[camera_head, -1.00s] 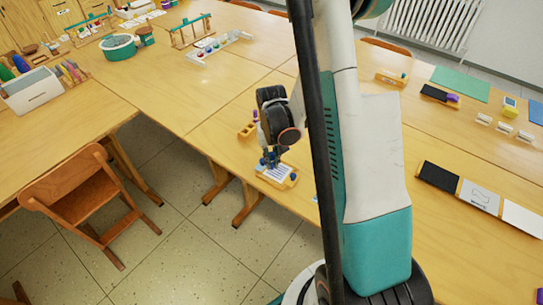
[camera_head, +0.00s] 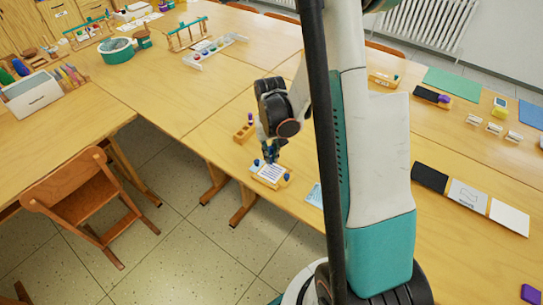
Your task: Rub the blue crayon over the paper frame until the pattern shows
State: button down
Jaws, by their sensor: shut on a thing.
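The paper frame (camera_head: 259,178) is a small wooden board at the table's near edge, in the middle of the head view. It holds a white sheet (camera_head: 271,172) with dark bluish stripes, and a blue knob shows at each side. My gripper (camera_head: 270,158) points down over the far edge of the sheet. It is shut on a thin thing, taken to be the blue crayon, which is too small and covered to make out. I cannot tell whether its tip touches the paper.
A wooden holder (camera_head: 242,135) with a dark purple-blue stick stands just behind the frame. A light-blue card (camera_head: 314,194) lies to the right, partly behind my arm. Black, grey and white panels (camera_head: 467,196) lie farther right.

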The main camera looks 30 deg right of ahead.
aim_at(270, 147)
jog(key=shift+r+p, duration=0.85)
jog(key=shift+r, duration=0.8)
jog(key=shift+f, duration=0.1)
